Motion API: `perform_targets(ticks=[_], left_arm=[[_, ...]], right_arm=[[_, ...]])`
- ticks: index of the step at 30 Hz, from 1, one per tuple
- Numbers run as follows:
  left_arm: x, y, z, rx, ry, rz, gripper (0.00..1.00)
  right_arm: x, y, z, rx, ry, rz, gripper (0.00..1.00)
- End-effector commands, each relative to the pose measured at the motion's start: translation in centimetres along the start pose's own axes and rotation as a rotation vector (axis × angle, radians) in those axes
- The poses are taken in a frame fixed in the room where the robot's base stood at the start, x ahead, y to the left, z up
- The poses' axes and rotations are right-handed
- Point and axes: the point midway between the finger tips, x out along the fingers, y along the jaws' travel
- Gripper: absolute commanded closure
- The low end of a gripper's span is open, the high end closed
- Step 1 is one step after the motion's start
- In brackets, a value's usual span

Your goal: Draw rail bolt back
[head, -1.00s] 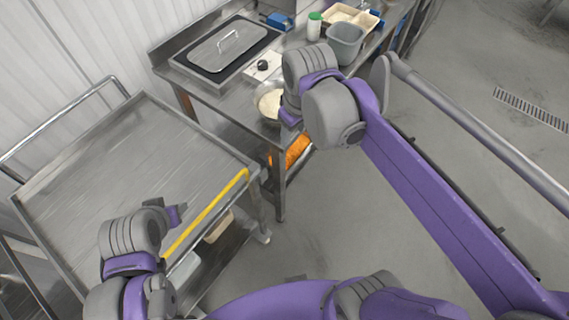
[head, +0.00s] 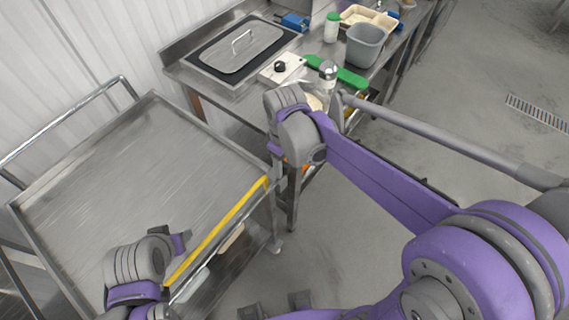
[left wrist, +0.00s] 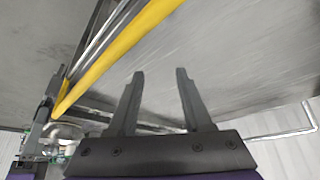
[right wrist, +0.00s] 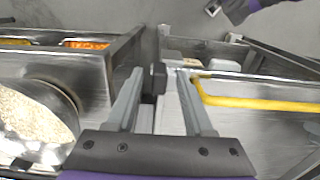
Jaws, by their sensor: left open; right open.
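The yellow rail (head: 222,225) runs along the cart's near right edge; it also shows in the left wrist view (left wrist: 115,50) and the right wrist view (right wrist: 262,104). In the head view my right wrist hides that spot. My left gripper (head: 186,240) is open and empty above the cart, with its fingers also in the left wrist view (left wrist: 160,74).
The steel cart (head: 120,160) has a bare top. The steel counter (head: 215,100) beside it holds a lidded pan (head: 240,50), a grey bin (head: 366,44) and a green board (head: 340,76). A rice bowl (right wrist: 72,96) is left of my right gripper.

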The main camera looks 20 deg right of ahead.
Motion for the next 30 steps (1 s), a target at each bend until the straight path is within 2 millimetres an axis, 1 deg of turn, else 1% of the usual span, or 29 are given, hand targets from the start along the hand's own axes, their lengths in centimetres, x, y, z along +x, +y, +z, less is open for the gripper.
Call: perform_targets(ticks=[3, 10, 11, 12, 14, 15, 19, 30], left_arm=[[0.02, 0.00, 0.02, 0.000, 0.000, 0.000, 0.50], [0.02, 0.00, 0.01, 0.000, 0.000, 0.000, 0.50], [0.02, 0.00, 0.01, 0.000, 0.000, 0.000, 0.50], [0.02, 0.00, 0.01, 0.000, 0.000, 0.000, 0.50], [0.02, 0.00, 0.01, 0.000, 0.000, 0.000, 0.50], [0.02, 0.00, 0.01, 0.000, 0.000, 0.000, 0.50], [0.02, 0.00, 0.01, 0.000, 0.000, 0.000, 0.50], [0.02, 0.00, 0.01, 0.000, 0.000, 0.000, 0.50]], right_arm=[[0.47, 0.02, -0.01, 0.000, 0.000, 0.000, 0.47], [0.49, 0.02, -0.01, 0.000, 0.000, 0.000, 0.47], [0.49, 0.02, -0.01, 0.001, 0.000, 0.000, 0.51], [0.48, 0.02, -0.01, 0.001, 0.000, 0.000, 0.58], [0.48, 0.01, 0.00, 0.001, 0.000, 0.000, 0.69], [0.48, 0.01, 0.00, 0.001, 0.000, 0.000, 0.76], [0.47, 0.01, -0.01, 0.001, 0.000, 0.000, 1.00], [0.46, 0.01, -0.01, 0.001, 0.001, 0.000, 1.00]])
